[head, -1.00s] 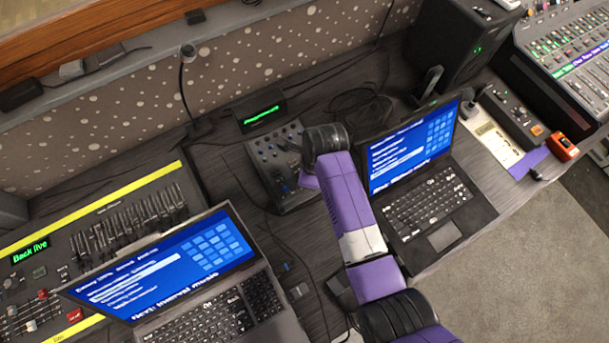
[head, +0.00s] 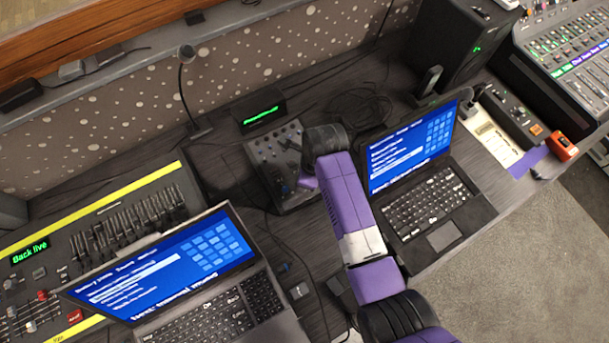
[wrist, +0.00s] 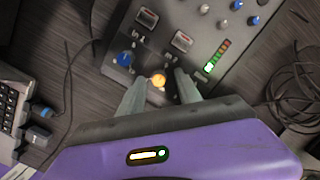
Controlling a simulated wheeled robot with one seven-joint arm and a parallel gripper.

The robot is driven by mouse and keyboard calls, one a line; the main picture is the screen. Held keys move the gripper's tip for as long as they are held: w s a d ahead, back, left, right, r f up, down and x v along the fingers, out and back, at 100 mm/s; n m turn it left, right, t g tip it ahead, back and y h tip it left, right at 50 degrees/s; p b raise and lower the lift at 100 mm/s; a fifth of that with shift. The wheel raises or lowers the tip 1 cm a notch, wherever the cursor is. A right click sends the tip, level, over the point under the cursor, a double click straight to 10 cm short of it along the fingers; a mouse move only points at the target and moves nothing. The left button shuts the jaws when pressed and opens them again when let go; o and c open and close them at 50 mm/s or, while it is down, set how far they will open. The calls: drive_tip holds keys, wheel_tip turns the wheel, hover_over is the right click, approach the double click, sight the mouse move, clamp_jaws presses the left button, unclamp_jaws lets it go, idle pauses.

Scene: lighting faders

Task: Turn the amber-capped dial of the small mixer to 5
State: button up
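The small mixer (head: 272,152) is a grey box with knobs and lies on the desk between the two laptops. In the wrist view its panel (wrist: 200,55) fills the top middle. The amber-capped dial (wrist: 158,80) glows near the panel's lower edge. My gripper (wrist: 159,79) has its two grey fingers apart, one on each side of the amber dial, with small gaps showing. I cannot tell how deep the fingertips reach. The dial's pointer and scale numbers cannot be read. In the head view my purple arm hides the dial.
A blue knob (wrist: 125,59) sits just left of the fingers, and a level meter (wrist: 217,56) stands to the right. Laptops stand left (head: 205,270) and right (head: 425,190). A small green display (head: 259,111) is behind the mixer. Loose cables (wrist: 298,90) lie to the right.

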drive_tip(key=v, duration=0.8)
drive_tip(key=shift+b, duration=0.45)
drive_tip(key=shift+f, duration=0.1)
